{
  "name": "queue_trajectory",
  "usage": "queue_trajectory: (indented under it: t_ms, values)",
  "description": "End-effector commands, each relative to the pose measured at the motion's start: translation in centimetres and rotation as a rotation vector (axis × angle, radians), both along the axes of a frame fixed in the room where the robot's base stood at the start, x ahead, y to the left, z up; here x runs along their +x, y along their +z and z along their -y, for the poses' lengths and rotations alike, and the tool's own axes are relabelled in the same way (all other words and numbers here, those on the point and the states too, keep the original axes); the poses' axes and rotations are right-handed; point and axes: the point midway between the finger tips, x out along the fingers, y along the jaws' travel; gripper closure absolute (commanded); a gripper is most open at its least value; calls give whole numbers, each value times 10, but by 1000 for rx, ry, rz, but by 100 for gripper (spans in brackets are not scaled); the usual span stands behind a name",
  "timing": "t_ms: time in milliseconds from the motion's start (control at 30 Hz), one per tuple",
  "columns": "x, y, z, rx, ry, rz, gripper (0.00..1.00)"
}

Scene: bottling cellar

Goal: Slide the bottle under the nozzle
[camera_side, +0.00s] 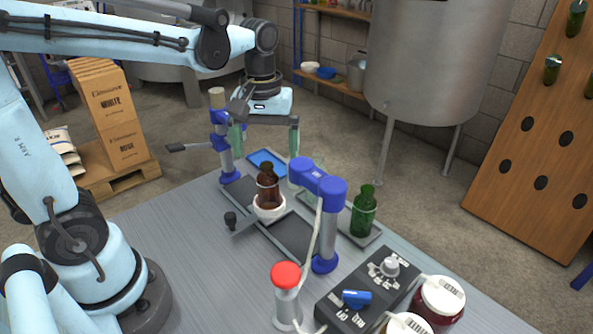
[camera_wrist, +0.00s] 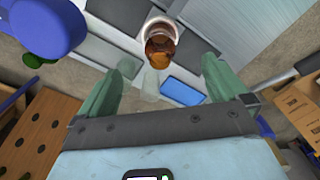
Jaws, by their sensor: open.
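A brown glass bottle (camera_side: 268,188) stands upright on a white round rest (camera_side: 270,210) on the grey bench track. From above, the bottle (camera_wrist: 160,45) shows just past my fingertips, between their lines. My gripper (camera_side: 265,158) is open, with its green fingers spread wide and nothing between them. In the wrist view my gripper (camera_wrist: 166,68) shows both fingers apart from the bottle. A blue-headed post (camera_side: 320,182) with a clear tube stands right of the bottle and looks like the nozzle stand; its outlet is not clear to see.
A green bottle (camera_side: 363,212) stands on a grey tray at the right. Another blue-collared post (camera_side: 222,135) stands at the left. A blue pad (camera_side: 267,162) lies behind the bottle. A control box (camera_side: 370,290), red-topped post (camera_side: 286,290) and jars (camera_side: 439,298) fill the front.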

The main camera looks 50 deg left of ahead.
Motion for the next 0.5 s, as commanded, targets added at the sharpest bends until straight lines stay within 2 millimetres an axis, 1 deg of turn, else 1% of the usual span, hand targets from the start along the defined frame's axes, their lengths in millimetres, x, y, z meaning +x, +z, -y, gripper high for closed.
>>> queue_trajectory:
  t_ms: [100,133,267,300,367,433,500]
  values:
    - [0,0,0,0,0,0,0]
    - [0,0,0,0,0,0,3]
    - [-7,2,0,0,2,0,23]
    - [-12,4,0,0,4,0,29]
    - [-23,7,0,0,9,0,38]
    - [-39,10,0,0,14,0,49]
    - [-55,12,0,-1,20,-1,49]
